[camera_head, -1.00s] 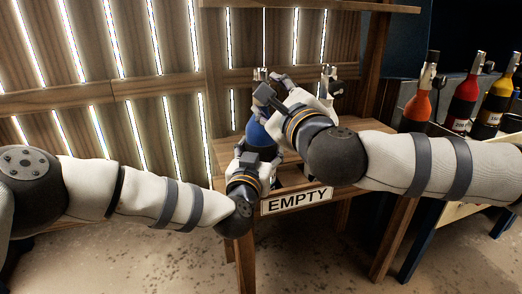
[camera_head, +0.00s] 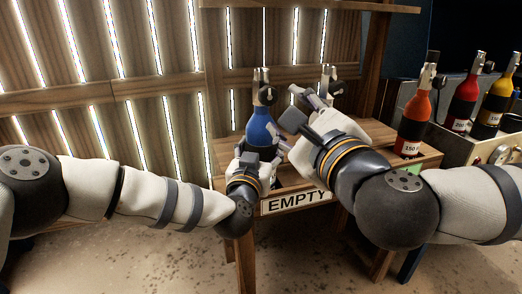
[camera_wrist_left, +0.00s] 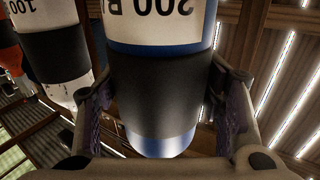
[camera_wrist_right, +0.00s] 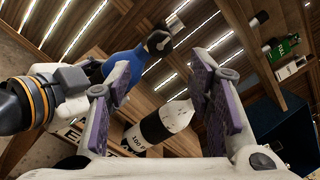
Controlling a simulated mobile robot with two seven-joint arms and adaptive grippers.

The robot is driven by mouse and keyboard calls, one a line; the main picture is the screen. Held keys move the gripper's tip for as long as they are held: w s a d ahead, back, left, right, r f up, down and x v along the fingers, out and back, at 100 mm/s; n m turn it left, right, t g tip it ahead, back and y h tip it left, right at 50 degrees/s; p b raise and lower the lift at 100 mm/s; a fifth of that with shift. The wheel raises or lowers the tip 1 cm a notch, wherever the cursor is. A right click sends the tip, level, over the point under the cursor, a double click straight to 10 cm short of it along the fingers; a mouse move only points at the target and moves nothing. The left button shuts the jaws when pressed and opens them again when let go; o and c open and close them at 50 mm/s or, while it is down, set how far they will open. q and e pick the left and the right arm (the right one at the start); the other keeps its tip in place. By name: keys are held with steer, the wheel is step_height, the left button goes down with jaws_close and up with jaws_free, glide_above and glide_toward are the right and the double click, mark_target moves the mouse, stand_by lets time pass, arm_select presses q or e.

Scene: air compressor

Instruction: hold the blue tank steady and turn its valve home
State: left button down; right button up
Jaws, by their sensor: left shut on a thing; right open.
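The blue tank (camera_head: 262,127) stands upright on the wooden bench above the EMPTY sign. Its valve, a black round knob (camera_head: 266,96) below a metal top, shows clear of both grippers. My left gripper (camera_head: 257,163) is shut around the tank's lower body; in the left wrist view its fingers flank the dark band of the blue tank (camera_wrist_left: 165,85). My right gripper (camera_head: 293,119) is open and empty, right of the tank and apart from the valve. In the right wrist view the blue tank (camera_wrist_right: 127,62) and knob (camera_wrist_right: 158,43) lie beyond the open fingers (camera_wrist_right: 162,78).
A white tank (camera_wrist_right: 160,127) stands to the right of the blue one, partly hidden by my right gripper in the head view. An orange tank (camera_head: 415,122) stands on the bench's right; red (camera_head: 462,102) and yellow (camera_head: 494,104) tanks stand beyond. A slatted wall is behind.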

steer(key=v, duration=0.4)
steer(key=shift+s+d, duration=0.1)
steer(key=shift+s, duration=0.1)
arm_select(q)
steer(key=shift+c, duration=1.8)
jaws_free()
